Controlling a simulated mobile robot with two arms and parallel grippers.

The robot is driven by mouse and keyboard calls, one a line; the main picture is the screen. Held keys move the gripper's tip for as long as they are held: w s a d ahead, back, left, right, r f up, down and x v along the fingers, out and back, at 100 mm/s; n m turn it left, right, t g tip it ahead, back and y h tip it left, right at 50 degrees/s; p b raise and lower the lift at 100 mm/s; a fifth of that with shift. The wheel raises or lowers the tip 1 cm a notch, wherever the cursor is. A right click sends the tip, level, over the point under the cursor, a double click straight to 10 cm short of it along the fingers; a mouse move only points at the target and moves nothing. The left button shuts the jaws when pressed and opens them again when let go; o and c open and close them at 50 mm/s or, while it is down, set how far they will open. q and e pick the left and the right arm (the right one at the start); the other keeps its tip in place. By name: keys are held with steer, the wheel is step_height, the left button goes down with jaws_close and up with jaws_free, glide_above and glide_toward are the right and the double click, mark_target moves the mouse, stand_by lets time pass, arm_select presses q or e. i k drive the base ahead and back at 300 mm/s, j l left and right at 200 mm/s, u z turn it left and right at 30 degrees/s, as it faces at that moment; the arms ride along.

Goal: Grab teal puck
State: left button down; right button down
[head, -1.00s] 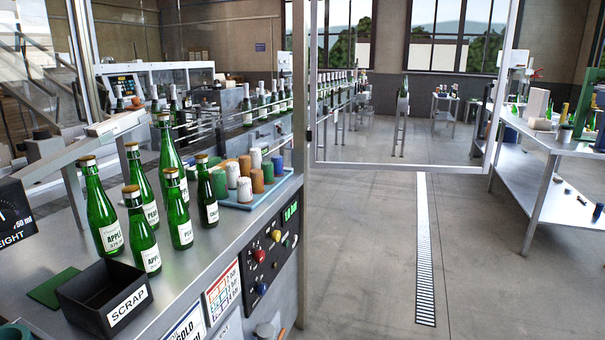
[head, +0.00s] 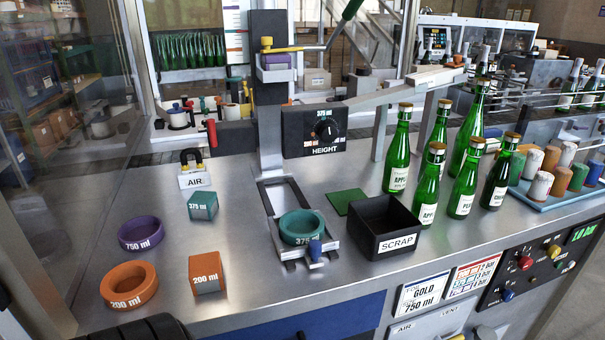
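The teal puck (head: 302,225) is a thick ring marked 375 ml. It sits in a metal slide fixture (head: 283,195) with a blue knob at its front, at the foot of the capsuling machine's column. A teal block (head: 203,206), also marked 375 ml, stands apart on the steel bench to the left.
A purple ring (head: 141,234), an orange ring (head: 129,286) and an orange block (head: 206,274) are on the left of the bench. A black scrap box (head: 385,228) stands close right of the puck. Several green bottles (head: 429,183) stand beyond it.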

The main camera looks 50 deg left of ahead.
mark_target(297, 228)
steer(key=u, duration=1.55)
steer(key=k+l+u, duration=0.2)
steer(key=i+j, duration=0.1)
